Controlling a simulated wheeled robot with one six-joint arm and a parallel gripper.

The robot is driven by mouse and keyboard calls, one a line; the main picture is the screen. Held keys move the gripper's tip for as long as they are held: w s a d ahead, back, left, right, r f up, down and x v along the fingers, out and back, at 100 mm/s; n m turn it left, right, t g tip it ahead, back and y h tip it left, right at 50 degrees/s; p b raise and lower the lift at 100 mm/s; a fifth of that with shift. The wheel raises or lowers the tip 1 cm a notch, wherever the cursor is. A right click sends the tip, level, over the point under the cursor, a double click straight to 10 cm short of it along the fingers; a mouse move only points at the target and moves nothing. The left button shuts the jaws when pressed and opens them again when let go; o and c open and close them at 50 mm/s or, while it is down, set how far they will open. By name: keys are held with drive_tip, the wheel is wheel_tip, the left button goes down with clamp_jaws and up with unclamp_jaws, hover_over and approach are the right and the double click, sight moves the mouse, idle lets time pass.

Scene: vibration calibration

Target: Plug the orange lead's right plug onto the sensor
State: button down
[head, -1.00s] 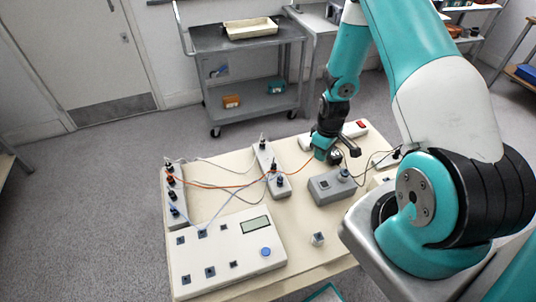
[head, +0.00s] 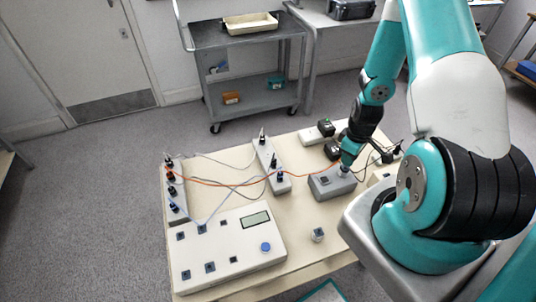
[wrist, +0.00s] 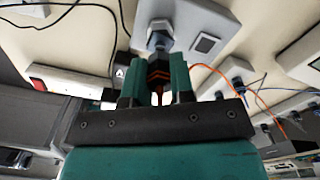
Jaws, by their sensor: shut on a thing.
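My gripper (head: 347,160) is over the back right part of the grey box (head: 325,188). In the wrist view, its teal fingers (wrist: 153,85) are shut on a dark plug with orange bands (wrist: 158,72). The orange lead (head: 235,185) runs from the gripper leftward across the table; it also shows in the wrist view (wrist: 210,70). The metallic sensor (wrist: 160,36) stands on the grey box, just beyond the plug. Whether plug and sensor touch, I cannot tell. In the head view, the gripper hides the plug.
A white console (head: 225,262) with a display fills the table's front left. Socket strips stand at the left (head: 174,200) and middle (head: 268,160), with several plugs and crossing cables. A small grey piece (head: 318,235) stands in front of the box. A white power strip (head: 312,136) lies behind.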

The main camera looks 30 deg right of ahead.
drive_tip(key=shift+f, duration=0.5)
drive_tip(key=shift+w+f+b, duration=0.1)
drive_tip(key=shift+f+b, duration=0.1)
drive_tip(key=shift+b, duration=0.2)
drive_tip(key=shift+f+b, duration=0.55)
drive_tip(key=shift+f, duration=0.05)
idle(2.2)
drive_tip(key=m, duration=0.4)
idle(0.4)
drive_tip(key=shift+m, duration=2.1)
